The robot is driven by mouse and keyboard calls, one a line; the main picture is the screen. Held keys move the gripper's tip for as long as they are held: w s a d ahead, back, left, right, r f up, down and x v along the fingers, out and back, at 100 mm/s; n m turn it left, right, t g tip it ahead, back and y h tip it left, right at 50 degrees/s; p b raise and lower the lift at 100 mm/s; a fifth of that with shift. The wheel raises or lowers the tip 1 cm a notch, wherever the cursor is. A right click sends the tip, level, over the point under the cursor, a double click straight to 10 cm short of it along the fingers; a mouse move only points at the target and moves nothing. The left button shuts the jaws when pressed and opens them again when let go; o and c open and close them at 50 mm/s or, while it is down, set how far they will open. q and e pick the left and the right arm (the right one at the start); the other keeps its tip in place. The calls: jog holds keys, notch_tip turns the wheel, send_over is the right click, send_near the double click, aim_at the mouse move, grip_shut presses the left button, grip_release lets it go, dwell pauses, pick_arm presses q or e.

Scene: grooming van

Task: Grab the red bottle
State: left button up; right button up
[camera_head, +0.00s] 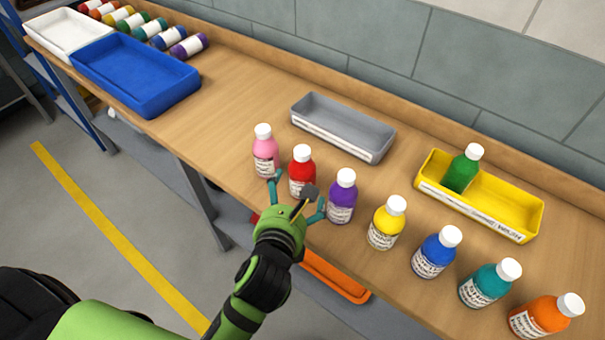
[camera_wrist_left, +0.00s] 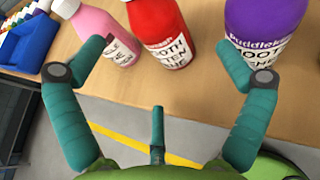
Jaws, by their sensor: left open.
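The red bottle (camera_head: 301,170) with a white cap and white label stands upright on the wooden table, between the pink bottle (camera_head: 265,152) and the purple bottle (camera_head: 342,196). My left gripper (camera_head: 298,197) is open at the table's front edge, just in front of the red bottle, and partly covers its lower part. In the left wrist view the red bottle (camera_wrist_left: 162,30) stands beyond and between the two spread teal fingers (camera_wrist_left: 165,62), apart from them. The left finger overlaps the pink bottle in that view and the right finger overlaps the purple one. My right gripper is not in view.
Yellow, blue, teal and orange bottles (camera_head: 540,317) continue the row to the right. A grey tray (camera_head: 343,127) lies behind the red bottle. A yellow tray (camera_head: 432,172) holds a green bottle (camera_head: 463,169). Blue (camera_head: 135,75) and white trays stand far left. The table's middle left is clear.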

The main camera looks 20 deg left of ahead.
aim_at(294, 183)
pick_arm(q)
jog(key=x, duration=0.4)
jog(key=p+x, duration=0.1)
jog(key=x, duration=0.2)
jog(key=shift+s+a, duration=0.1)
jog(key=shift+a, duration=0.2)
jog(key=shift+s, duration=0.1)
jog(key=c, duration=1.4)
